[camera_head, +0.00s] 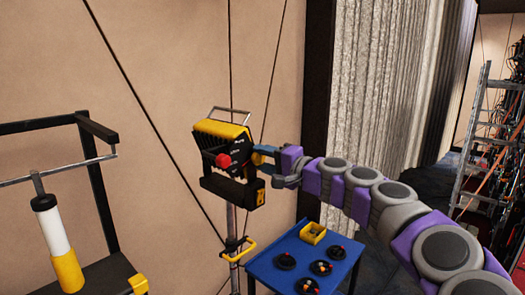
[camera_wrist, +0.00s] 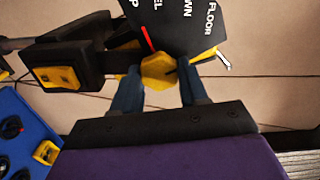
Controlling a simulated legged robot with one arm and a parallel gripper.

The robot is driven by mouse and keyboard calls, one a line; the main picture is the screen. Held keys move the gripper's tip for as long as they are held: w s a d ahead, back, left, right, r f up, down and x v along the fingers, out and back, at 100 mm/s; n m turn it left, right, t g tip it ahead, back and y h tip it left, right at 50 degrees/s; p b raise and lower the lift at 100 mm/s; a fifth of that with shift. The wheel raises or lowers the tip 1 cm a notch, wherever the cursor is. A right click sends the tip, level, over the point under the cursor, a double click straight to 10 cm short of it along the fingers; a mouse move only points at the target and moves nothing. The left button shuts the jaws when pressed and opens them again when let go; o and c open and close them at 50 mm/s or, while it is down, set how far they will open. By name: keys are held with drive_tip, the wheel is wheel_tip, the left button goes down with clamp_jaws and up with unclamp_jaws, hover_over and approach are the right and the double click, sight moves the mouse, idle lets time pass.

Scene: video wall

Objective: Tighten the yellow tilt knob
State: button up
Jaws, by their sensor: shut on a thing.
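The yellow tilt knob (camera_wrist: 158,72) sits between the blue fingers of my gripper (camera_wrist: 158,88) in the wrist view. My gripper is shut on it. A small black mark shows on the knob's right side. Beside the knob is a black plate (camera_wrist: 193,24) with white lettering, including "FLOOR", and a red line. In the head view my gripper (camera_head: 268,153) reaches from the right to the side of a yellow and black lamp-like unit (camera_head: 222,135) on a pole. The fingers largely hide the knob there. A red knob (camera_head: 223,160) is on the unit's front.
A blue table (camera_head: 268,276) with black discs and a yellow box (camera_head: 313,233) stands below my arm. A black frame with a white and yellow cylinder (camera_head: 55,240) is at the left. Thin dark cables cross the wall. A ladder (camera_head: 480,140) stands far right.

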drive_tip(key=shift+m+p, duration=0.95)
drive_tip(key=shift+m, duration=0.25)
drive_tip(key=shift+f+m+p, duration=0.2)
drive_tip(key=shift+m+p, duration=0.65)
drive_tip(key=shift+m, duration=0.25)
drive_tip(key=shift+f, duration=0.1)
drive_tip(key=o, duration=1)
drive_tip(key=shift+w+d, duration=0.2)
drive_tip(key=shift+d, duration=0.05)
drive_tip(key=shift+o, duration=0.3)
drive_tip(key=shift+s, duration=0.15)
drive_tip(key=shift+d, duration=0.1)
drive_tip(key=b+v, duration=0.2)
drive_tip(key=v, duration=1.5)
